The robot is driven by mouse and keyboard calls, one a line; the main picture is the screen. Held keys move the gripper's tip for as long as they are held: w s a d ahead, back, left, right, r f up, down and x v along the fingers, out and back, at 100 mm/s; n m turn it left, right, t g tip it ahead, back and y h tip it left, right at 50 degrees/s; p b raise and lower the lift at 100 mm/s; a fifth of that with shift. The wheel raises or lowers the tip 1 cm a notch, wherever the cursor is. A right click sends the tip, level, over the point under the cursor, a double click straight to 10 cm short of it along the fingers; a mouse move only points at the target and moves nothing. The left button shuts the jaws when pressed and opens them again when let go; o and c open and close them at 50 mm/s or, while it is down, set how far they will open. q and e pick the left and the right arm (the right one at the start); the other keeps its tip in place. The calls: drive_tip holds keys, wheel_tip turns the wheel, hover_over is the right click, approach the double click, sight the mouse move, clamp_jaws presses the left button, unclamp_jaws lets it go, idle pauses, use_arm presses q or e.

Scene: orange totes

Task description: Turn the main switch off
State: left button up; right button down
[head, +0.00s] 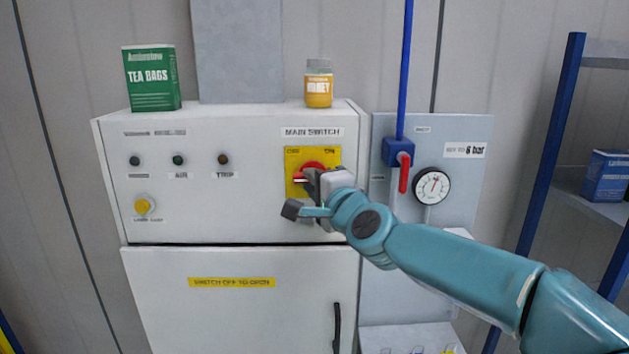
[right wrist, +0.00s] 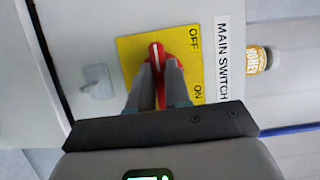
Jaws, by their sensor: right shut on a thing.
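The main switch is a red rotary handle (head: 313,167) on a yellow plate (head: 294,158) at the upper right of the white cabinet's front. The plate carries OFF at its left and ON at its right. My right gripper (head: 309,184) is shut on the handle and hides part of it. In the right wrist view the red handle (right wrist: 156,52) is between the two grey fingers, and its white-marked end is on the OFF side of the plate. The handle lies about level across the plate. My left gripper is not in view.
The white cabinet (head: 240,215) has lamps and a yellow button (head: 144,206). A green tea box (head: 151,78) and honey jar (head: 319,84) stand on top. Right of it are a red valve lever (head: 404,173), a gauge (head: 432,186) and blue shelving (head: 551,140).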

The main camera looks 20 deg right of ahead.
drive_tip(key=c, duration=1.1)
unclamp_jaws()
drive_tip(key=s, duration=0.5)
drive_tip(key=s+d, duration=0.1)
drive_tip(key=s, duration=1)
drive_tip(key=shift+s+d, duration=0.15)
drive_tip(key=shift+d, duration=0.25)
